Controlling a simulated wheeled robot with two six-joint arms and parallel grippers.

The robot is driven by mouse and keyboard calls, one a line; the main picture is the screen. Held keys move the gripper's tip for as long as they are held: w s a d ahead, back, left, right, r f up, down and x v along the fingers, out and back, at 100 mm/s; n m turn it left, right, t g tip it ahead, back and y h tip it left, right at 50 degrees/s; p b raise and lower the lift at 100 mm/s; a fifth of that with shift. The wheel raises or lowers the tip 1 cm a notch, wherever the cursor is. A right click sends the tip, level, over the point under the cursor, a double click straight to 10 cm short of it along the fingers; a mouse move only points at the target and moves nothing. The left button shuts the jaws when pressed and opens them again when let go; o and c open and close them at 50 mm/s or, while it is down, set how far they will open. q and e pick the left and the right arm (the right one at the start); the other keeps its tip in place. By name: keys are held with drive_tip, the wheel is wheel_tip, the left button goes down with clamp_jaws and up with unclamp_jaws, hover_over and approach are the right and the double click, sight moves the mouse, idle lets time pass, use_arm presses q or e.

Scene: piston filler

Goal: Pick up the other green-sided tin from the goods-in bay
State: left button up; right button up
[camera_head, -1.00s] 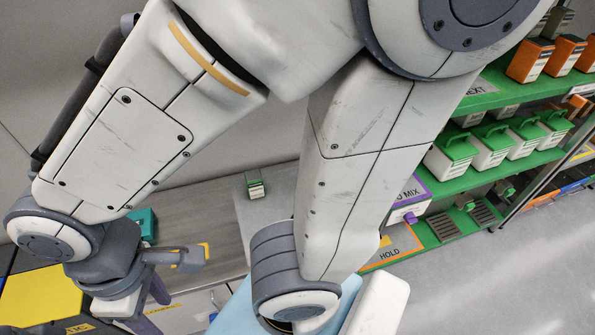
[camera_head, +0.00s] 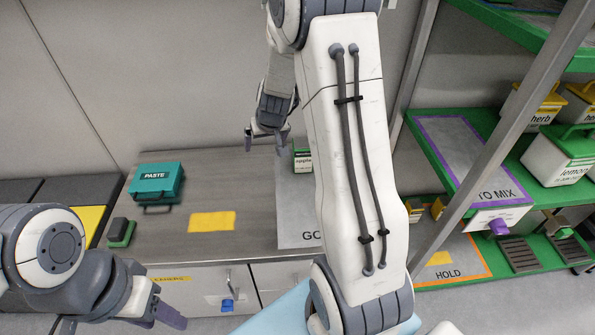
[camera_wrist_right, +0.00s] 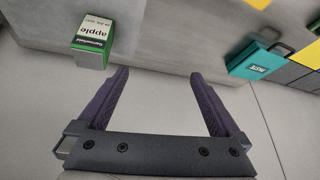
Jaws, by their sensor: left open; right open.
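A green-sided tin (camera_head: 302,160) with a white label stands on the grey goods-in mat (camera_head: 295,215) at the back of the bench, its right part hidden behind my right arm in the head view. In the right wrist view the tin (camera_wrist_right: 93,38) reads "apple" and lies beyond the fingertips, up and to the left. My right gripper (camera_head: 268,140) is open and empty, just left of the tin in the head view; it also shows in the wrist view (camera_wrist_right: 158,77), apart from the tin. My left gripper (camera_head: 172,300) is low at the left, open and empty, in front of the drawers.
A teal PASTE case (camera_head: 157,182), a small green-and-black block (camera_head: 121,232) and a yellow patch (camera_head: 212,222) are on the bench. Green shelves (camera_head: 480,110) with cartons and a grey post (camera_head: 490,140) stand at the right.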

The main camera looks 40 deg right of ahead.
sight(302, 158)
drive_tip(key=d+f+m+b, duration=0.1)
drive_tip(key=d+f, duration=0.3)
drive_tip(key=d, duration=0.1)
drive_tip(key=w+d+f+m+h+b, duration=0.1)
drive_tip(key=d+f+b, duration=0.1)
drive_tip(key=d+f, duration=0.3)
drive_tip(key=d+f+h+b, duration=0.1)
drive_tip(key=d+f+b, duration=0.1)
drive_tip(key=d+f, duration=0.2)
drive_tip(key=shift+w+d+f+m, duration=0.3)
drive_tip(key=shift+w+d+m, duration=0.1)
drive_tip(key=shift+d, duration=0.1)
drive_tip(key=shift+b+x, duration=0.7)
drive_tip(key=shift+x, duration=2.35)
use_arm(q)
wheel_tip(302, 158, down, 9)
drive_tip(key=shift+r, duration=0.2)
use_arm(e)
drive_tip(key=shift+w+d+r, duration=0.1)
drive_tip(key=shift+w+r, duration=0.05)
clamp_jaws()
